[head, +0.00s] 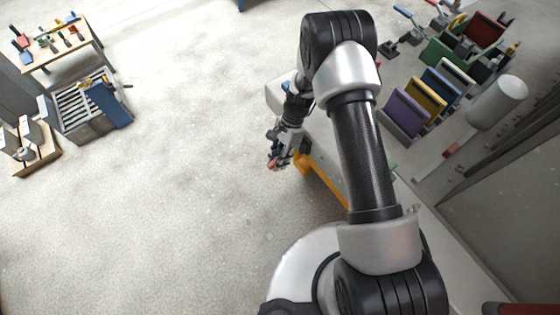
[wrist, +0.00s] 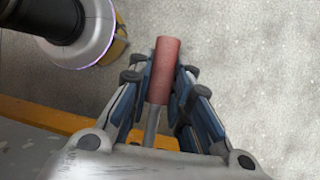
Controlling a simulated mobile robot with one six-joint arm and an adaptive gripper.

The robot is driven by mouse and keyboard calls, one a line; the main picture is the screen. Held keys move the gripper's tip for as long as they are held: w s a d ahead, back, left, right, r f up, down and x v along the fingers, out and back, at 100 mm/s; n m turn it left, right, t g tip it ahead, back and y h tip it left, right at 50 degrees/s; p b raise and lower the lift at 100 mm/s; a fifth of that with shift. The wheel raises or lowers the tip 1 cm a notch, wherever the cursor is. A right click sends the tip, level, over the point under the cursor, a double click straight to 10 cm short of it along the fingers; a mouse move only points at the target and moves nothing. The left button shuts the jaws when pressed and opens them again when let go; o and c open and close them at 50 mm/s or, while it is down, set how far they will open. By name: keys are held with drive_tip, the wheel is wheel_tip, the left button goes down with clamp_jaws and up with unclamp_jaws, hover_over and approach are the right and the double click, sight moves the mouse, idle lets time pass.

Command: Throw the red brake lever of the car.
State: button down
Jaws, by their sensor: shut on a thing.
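The red brake lever (wrist: 163,72) shows in the wrist view as a red cylindrical grip on a thin grey metal rod. My gripper (wrist: 162,85) has its two fingers on either side of the red grip and is shut on it. The far end of the grip sticks out past the fingertips. In the head view my gripper (head: 284,160) is left of the arm, with a bit of the red lever (head: 273,164) at its tips. The pale car (head: 318,128) with an orange edge (head: 322,178) lies beside it, partly hidden behind my arm.
Several coloured panels (head: 428,98) and a white cylinder (head: 498,102) stand at the right. A wooden table (head: 62,50) with tools and a slatted crate (head: 80,110) are at the far left. The floor left of my gripper is clear.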

drive_tip(key=shift+r+g+y+b, duration=0.6)
drive_tip(key=shift+r+g+y, duration=0.2)
drive_tip(key=shift+r+y, duration=0.3)
drive_tip(key=c, duration=1.4)
unclamp_jaws()
drive_tip(key=shift+c, duration=0.2)
drive_tip(key=v, duration=1.2)
drive_tip(key=shift+d, duration=0.1)
drive_tip(key=shift+c, duration=0.5)
